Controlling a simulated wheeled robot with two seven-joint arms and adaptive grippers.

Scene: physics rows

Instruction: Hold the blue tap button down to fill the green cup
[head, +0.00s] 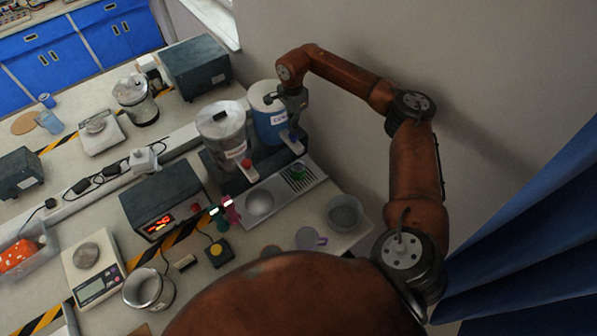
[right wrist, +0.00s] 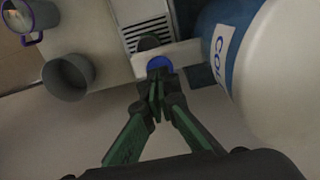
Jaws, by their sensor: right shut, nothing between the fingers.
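The blue dispenser (head: 266,124) with a white lid stands against the wall in the head view. My right gripper (head: 292,130) points down in front of it, fingers shut and empty. In the right wrist view the blue tap button (right wrist: 159,63) shows just beyond the closed fingertips (right wrist: 157,88). I cannot tell whether they touch it. The green cup (head: 299,171) stands on the slotted drip tray (head: 315,172), below the tap; its water level cannot be made out. My left gripper is out of view.
A clear dispenser (head: 221,128) with a red button (head: 246,162) stands left of the blue one. A grey beaker (head: 343,212) and a purple-handled mug (head: 308,238) stand in front of the tray. A metal bowl (head: 259,202) is on the left. The wall is close behind.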

